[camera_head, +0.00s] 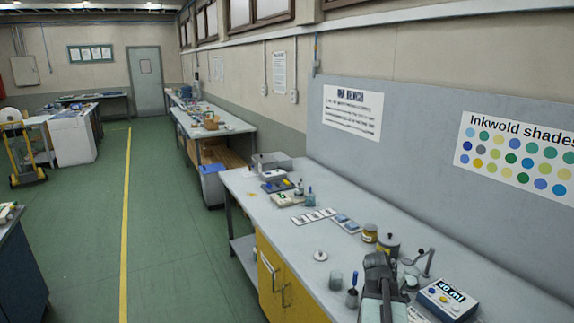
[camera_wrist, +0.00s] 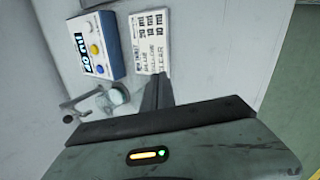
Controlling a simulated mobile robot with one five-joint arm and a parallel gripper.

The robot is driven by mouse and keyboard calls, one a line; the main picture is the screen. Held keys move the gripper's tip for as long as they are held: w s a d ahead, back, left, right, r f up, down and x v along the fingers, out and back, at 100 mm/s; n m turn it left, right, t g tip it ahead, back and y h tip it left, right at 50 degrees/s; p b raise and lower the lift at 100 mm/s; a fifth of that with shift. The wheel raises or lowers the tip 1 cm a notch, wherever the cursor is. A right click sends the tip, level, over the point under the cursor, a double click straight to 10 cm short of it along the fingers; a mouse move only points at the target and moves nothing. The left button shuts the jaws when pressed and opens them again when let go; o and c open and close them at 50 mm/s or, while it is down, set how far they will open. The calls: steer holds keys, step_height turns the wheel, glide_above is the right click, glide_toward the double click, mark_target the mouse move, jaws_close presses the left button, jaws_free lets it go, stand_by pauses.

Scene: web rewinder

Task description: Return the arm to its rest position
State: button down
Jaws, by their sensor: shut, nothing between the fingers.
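My gripper (camera_wrist: 157,92) shows at the lower middle of the wrist view, its narrow dark fingers together and empty. It is over the bench, beside a printed card (camera_wrist: 152,42) and a box with a display and coloured buttons (camera_wrist: 103,47). In the head view my dark grey arm (camera_head: 380,272) rises from the bottom edge, right of centre, in front of the bench (camera_head: 270,207). The box with the display (camera_head: 446,299) is to its right. My arm hides part of the bench top; I cannot make out the fingertips in the head view.
A grey cup (camera_head: 336,280), a blue-handled tool (camera_head: 352,296), a dark pot (camera_head: 388,245) and a brown jar (camera_head: 370,233) stand close around my arm. A clear cup and bent metal stand are left of my fingers in the wrist view. The green aisle is clear.

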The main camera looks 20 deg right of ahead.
steer(key=w+a+f+y, duration=0.1)
steer(key=w+a, duration=0.2)
steer(key=a, duration=0.4)
steer(key=w+a+m+y, duration=0.1)
steer(key=w+a, duration=0.2)
steer(key=a, duration=0.5)
steer(key=w+a+f+y, duration=0.1)
steer(key=w+a, duration=0.2)
steer(key=a, duration=0.4)
steer(key=a+m+y, duration=0.1)
steer(key=a+y, duration=0.1)
steer(key=a, duration=2.2)
steer(key=shift+s+f+m+y, duration=0.2)
steer(key=shift+f+m+y, duration=0.1)
steer(key=shift+f+y, duration=0.15)
